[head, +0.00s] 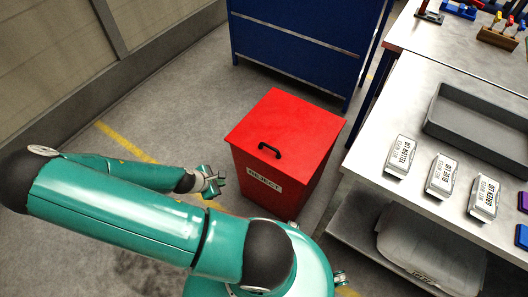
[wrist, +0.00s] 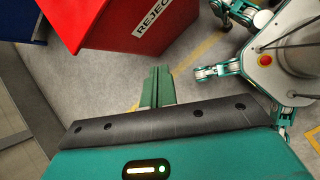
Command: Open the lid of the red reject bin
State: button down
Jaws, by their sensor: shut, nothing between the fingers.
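The red reject bin (head: 265,165) stands on the floor in the middle of the head view, its flat lid (head: 295,125) down. A black bar handle (head: 269,150) is on the lid near the front edge, above a white REJECT label. In the wrist view the bin (wrist: 110,22) fills the upper left with its label; the handle is out of that view. My gripper (head: 218,182) is left of the bin in the head view, apart from it and away from the handle. Its green fingers (wrist: 157,88) are together and empty in the wrist view.
A blue cabinet (head: 295,45) stands behind the bin. A steel bench (head: 415,75) on the right holds a grey tray (head: 475,120) and labelled lid boxes (head: 442,177). A wall (head: 60,60) is at left. Floor between wall and bin is open.

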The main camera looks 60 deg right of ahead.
jog(key=s+d+f+n+h, duration=0.1)
jog(key=s+d+n+h, duration=0.1)
jog(key=s+d+n, duration=0.3)
jog(key=n+h, duration=0.2)
jog(key=h, duration=0.2)
send_near(264, 155)
jog(key=shift+y, duration=0.3)
jog(key=d, duration=0.3)
jog(key=s+d+f, duration=0.1)
jog(key=d, duration=0.1)
jog(key=d+f, duration=0.1)
jog(key=d, duration=0.2)
jog(key=shift+s+d, duration=0.3)
jog(key=shift+s, duration=0.05)
jog(key=shift+r, duration=0.15)
